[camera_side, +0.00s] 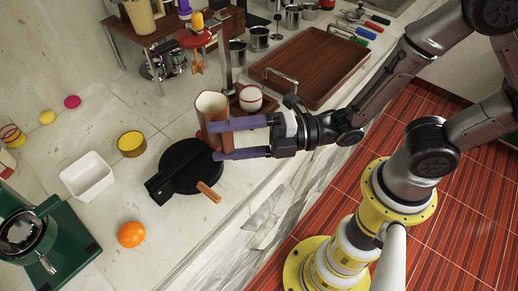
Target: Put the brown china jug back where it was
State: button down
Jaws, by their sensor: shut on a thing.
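The brown china jug (210,104) stands roughly upright near the middle of the camera_side view, with its pale open mouth facing up. My gripper (216,141) reaches in from the right with its two purple fingers, and it is shut on the jug. The fingers hide part of the jug's side and lower body. I cannot tell whether its base touches the counter.
A black round pan-like thing (190,163) lies just left of and below the jug. A white dish (87,176), a yellow bowl (131,144) and an orange (131,235) are left.

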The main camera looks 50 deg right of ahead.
jog(key=s+d+f+n+g+y, duration=0.2)
jog(key=s+d+n+g+y, duration=0.2)
jog(key=s+n+g, duration=0.3)
jog(key=w+d+f+m, duration=0.1)
jog(key=d, duration=0.1)
jog(key=w+d+f+t, duration=0.1)
jog(key=d+f, duration=0.1)
jog(key=d, duration=0.1)
jog(key=w+d+f+m, duration=0.1)
jog(key=d+f, duration=0.1)
jog(key=shift+w+d+f+m+h, duration=0.15)
jog(key=shift+d+f+m+h, duration=0.05)
jog(key=shift+d+m+h, duration=0.1)
jog(key=shift+f, duration=2)
jog(key=shift+f, duration=0.15)
grip_release()
